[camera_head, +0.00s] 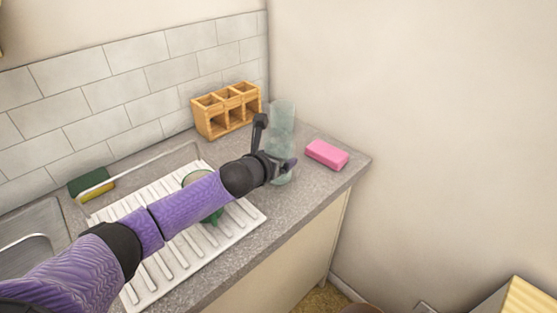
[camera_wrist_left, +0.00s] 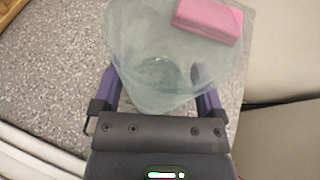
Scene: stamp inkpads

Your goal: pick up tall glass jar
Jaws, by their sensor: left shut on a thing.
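The tall glass jar (camera_head: 281,118) is pale green and see-through, and stands upright or nearly so at the far right of the grey counter. My left gripper (camera_head: 279,163) is shut on its lower part, with the arm reaching in from the left. In the left wrist view the jar (camera_wrist_left: 160,75) fills the space between the purple fingers of my left gripper (camera_wrist_left: 158,92). I cannot tell whether its base touches the counter. My right gripper is not in view.
A pink block (camera_head: 327,154) lies right of the jar, near the counter edge. A wooden compartment box (camera_head: 226,110) stands behind, by the tiled wall. A white drying rack (camera_head: 158,262) with a green item (camera_head: 213,217) lies under my arm. A green-yellow sponge (camera_head: 92,184) is at left.

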